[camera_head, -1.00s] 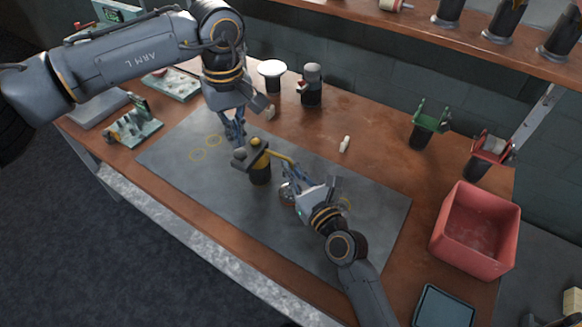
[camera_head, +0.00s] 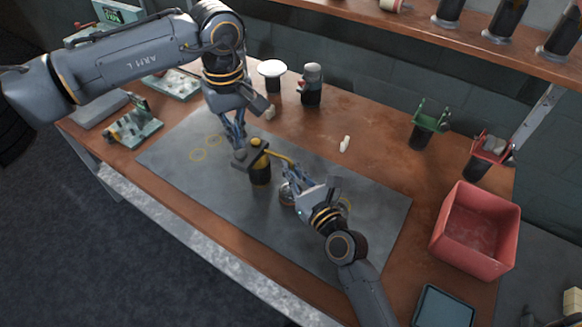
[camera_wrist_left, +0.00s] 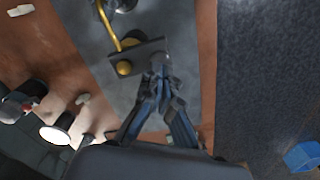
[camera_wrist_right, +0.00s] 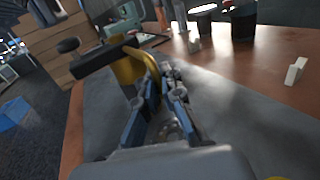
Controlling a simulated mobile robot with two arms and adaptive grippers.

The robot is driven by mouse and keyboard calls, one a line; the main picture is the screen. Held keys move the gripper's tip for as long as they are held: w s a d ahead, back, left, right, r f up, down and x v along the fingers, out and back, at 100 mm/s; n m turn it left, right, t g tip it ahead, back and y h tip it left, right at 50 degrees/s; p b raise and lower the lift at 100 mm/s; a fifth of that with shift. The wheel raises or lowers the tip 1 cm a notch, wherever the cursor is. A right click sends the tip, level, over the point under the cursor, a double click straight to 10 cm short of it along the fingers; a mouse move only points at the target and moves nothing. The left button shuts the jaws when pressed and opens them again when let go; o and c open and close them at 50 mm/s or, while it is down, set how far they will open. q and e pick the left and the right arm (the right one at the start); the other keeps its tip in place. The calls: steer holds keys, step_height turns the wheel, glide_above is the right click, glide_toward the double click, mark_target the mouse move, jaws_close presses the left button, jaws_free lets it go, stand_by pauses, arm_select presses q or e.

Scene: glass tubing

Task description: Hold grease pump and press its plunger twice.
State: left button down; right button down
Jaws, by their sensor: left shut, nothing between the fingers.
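My right gripper also shows in the head view (camera_head: 288,176). My left gripper (camera_head: 239,148) is shut and empty, at the grey knob end of the plate. In the left wrist view its fingertips (camera_wrist_left: 160,72) overlap the knob (camera_wrist_left: 159,59); contact is unclear.
The dark mat (camera_head: 340,205) is mostly clear around the pump. A red bin (camera_head: 475,230) stands at the right. A white-topped container (camera_head: 271,70) and a dark jar (camera_head: 312,85) stand behind. Small white pieces (camera_head: 345,144) lie on the bench. A green fixture (camera_head: 134,125) is at left.

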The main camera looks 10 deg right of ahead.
arm_select(q)
steer(key=shift+f, duration=0.3)
stand_by(0.4)
steer(key=shift+f, duration=1.15)
steer(key=shift+r, duration=0.85)
steer(key=shift+f, duration=0.1)
steer(key=shift+f, duration=0.75)
steer(key=shift+r, duration=0.85)
